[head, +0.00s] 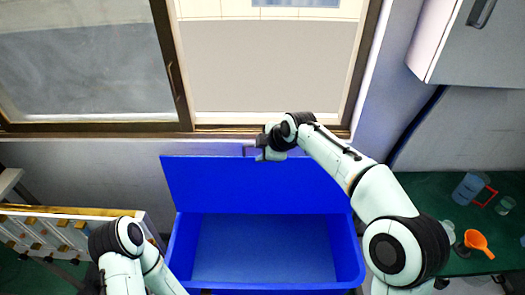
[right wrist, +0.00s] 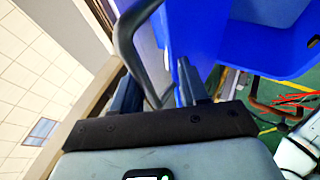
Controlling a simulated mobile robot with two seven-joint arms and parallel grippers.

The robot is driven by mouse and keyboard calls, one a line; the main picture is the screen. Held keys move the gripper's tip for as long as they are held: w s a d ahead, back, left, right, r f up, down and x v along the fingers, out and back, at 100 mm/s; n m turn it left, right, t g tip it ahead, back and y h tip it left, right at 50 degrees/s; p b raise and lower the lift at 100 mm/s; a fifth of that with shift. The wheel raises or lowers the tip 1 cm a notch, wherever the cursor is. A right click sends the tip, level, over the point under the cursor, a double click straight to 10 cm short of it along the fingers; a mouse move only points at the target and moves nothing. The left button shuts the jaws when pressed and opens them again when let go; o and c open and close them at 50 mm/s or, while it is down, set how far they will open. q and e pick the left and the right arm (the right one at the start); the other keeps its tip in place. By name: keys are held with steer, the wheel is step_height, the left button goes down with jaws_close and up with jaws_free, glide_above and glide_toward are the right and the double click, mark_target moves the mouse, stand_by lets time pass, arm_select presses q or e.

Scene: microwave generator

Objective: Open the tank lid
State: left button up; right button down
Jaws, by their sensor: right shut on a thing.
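The blue tank (head: 265,250) stands at the lower middle of the head view, its inside visible and looking empty. Its blue lid (head: 240,185) is raised and stands up along the back, against the wall below the window. My right gripper (head: 253,150) is at the lid's top edge. In the right wrist view my right gripper (right wrist: 157,85) is shut on a grey bent handle (right wrist: 123,42) beside the blue lid (right wrist: 183,80). The exact grip is partly hidden. My left arm shows at the lower left of the head view, but its gripper is out of view.
A window with a frame (head: 180,90) is just behind the lid. A green table (head: 450,190) with an orange scoop (head: 478,242) and a blue container (head: 468,188) stands at the right. A grey cabinet (head: 460,50) hangs above it. A white rack (head: 70,225) stands at the left.

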steer(key=shift+s+d+f, duration=0.1)
steer(key=shift+d+f, duration=0.05)
steer(key=shift+f, duration=0.55)
steer(key=c, duration=1.1)
jaws_free()
steer(key=shift+c, duration=0.3)
steer(key=shift+s+r, duration=0.1)
steer(key=shift+r, duration=0.35)
steer(key=v, duration=1.3)
steer(key=shift+w, duration=0.2)
